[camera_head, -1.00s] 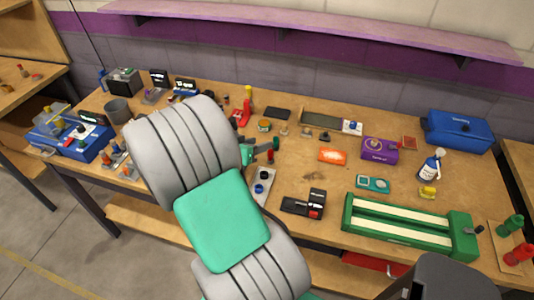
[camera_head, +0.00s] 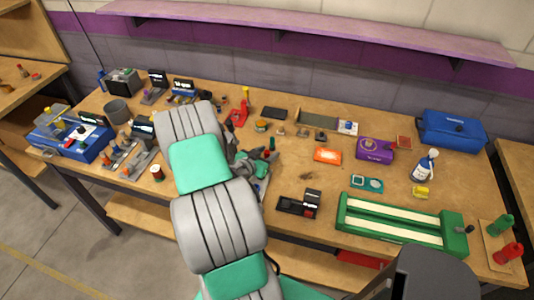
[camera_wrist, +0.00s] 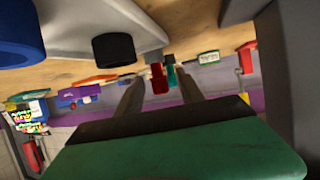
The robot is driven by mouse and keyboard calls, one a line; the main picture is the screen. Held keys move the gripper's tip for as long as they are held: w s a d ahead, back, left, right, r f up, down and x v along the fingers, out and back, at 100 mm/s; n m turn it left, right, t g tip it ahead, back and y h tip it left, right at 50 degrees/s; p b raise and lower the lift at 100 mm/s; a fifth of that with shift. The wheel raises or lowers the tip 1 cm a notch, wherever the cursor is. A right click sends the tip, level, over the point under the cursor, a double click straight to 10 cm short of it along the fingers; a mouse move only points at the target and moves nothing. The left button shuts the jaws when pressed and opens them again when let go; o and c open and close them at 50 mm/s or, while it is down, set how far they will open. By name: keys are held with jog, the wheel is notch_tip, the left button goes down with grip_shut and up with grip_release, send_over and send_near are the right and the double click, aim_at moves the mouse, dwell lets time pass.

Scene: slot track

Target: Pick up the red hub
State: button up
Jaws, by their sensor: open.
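The red hub (camera_wrist: 159,79) shows in the wrist view as a small upright red cylinder beside the grey plate's end, between my finger lines. The wrist view is upside down, with the tabletop above. My gripper (camera_wrist: 157,82) is open and empty, its two dark fingers pointing toward the hub. In the head view a small red spot, likely the hub (camera_head: 267,153), shows by my gripper (camera_head: 263,158). The grey plate (camera_wrist: 75,32) carries a black ring (camera_wrist: 114,48) and a blue ring (camera_wrist: 20,35). Whether a finger touches the hub cannot be told.
A teal upright piece (camera_wrist: 171,76) stands just behind the red hub. A black box (camera_head: 298,205) and a long green-framed fixture (camera_head: 400,222) lie to the right. An orange box (camera_head: 327,155) lies beyond. Bare tabletop shows around (camera_head: 290,175).

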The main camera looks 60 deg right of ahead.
grip_shut()
dwell(0.4)
